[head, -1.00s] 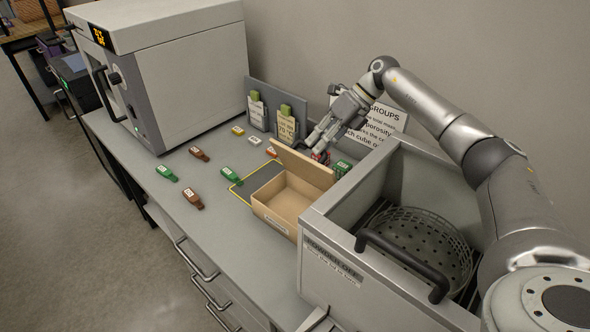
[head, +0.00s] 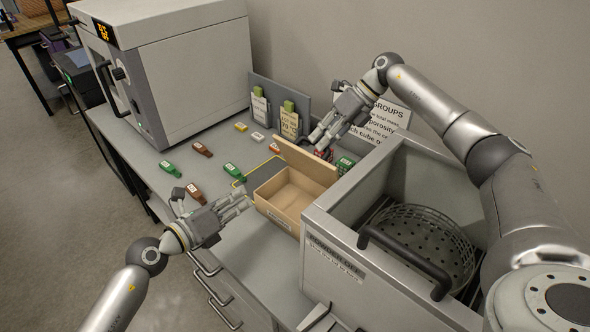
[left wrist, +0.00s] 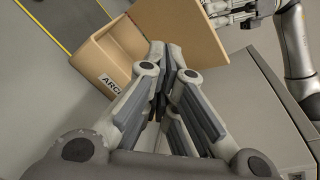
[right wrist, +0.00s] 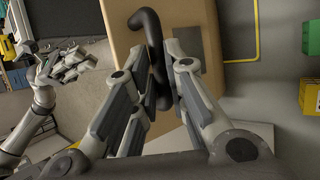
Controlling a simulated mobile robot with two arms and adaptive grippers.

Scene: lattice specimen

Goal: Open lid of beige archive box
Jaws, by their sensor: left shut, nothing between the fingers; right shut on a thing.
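The beige archive box (head: 281,214) stands on the counter with its lid (head: 305,165) raised steeply on the far side, and its empty inside shows. It also shows in the left wrist view (left wrist: 88,72), with its label partly covered by my fingers. My right gripper (head: 318,139) is behind the raised lid, shut on a dark curved handle (right wrist: 151,45) that shows against the beige surface in the right wrist view. My left gripper (head: 245,201) is shut and empty, just left of the box's near side.
A steel bin with a dark handle (head: 405,262) stands close right of the box. Several red and green specimens (head: 170,168) lie to the left. A grey oven (head: 175,70) stands behind them. Label holders (head: 272,105) and a sign (head: 385,120) are at the wall.

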